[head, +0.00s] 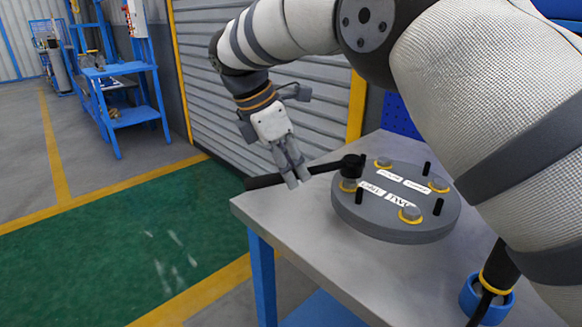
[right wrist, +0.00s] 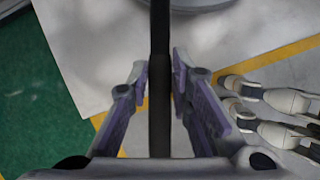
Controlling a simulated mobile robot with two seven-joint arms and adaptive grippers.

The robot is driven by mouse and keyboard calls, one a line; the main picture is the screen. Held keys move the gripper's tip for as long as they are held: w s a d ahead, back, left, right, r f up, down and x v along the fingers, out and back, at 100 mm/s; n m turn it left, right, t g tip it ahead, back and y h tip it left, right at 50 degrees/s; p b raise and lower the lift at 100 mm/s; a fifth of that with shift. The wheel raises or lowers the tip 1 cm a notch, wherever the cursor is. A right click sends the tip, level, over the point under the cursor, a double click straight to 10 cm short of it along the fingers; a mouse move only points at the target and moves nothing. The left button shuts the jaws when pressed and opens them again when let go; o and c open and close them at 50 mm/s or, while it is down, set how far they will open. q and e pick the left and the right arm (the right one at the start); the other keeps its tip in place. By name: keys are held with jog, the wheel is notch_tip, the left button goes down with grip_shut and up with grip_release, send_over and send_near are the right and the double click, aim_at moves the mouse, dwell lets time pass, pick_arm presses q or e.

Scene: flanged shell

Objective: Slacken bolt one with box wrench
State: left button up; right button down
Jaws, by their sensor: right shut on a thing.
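The round grey flanged shell (head: 395,235) sits on the grey table, with several yellow-ringed bolts and upright black pins on top. White labels lie between them; I cannot make out which bolt is bolt one. My right gripper (head: 292,177) is shut on the handle of the black box wrench (head: 322,168), left of the shell. The wrench head is by the shell's left rim, close to the left bolt (head: 348,185); I cannot tell whether it touches. In the right wrist view the handle (right wrist: 160,90) runs upright between the fingers. My left gripper is not in view.
The table (head: 330,260) has bare room in front of the shell. A blue holder (head: 486,302) with a black tool stands at the front right. A blue shelf cart (head: 120,85) stands far left; a shutter wall is behind. My right arm covers the right side.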

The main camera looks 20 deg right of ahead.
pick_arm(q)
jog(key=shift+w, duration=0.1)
pick_arm(e)
jog(key=shift+f, duration=1.3)
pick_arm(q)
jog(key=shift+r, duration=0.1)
pick_arm(e)
jog(key=shift+s+r+n+p, duration=0.2)
jog(key=shift+s+n+p, duration=0.1)
jog(key=shift+s+p, duration=0.25)
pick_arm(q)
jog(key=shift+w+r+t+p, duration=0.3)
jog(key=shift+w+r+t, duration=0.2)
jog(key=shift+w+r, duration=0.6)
pick_arm(e)
jog(key=s+d+f+n+t+y, duration=0.1)
jog(key=s+d+n+t, duration=0.2)
jog(key=s+n, duration=0.5)
jog(key=shift+s+d+n+y, duration=0.3)
jog(key=shift+d, duration=0.35)
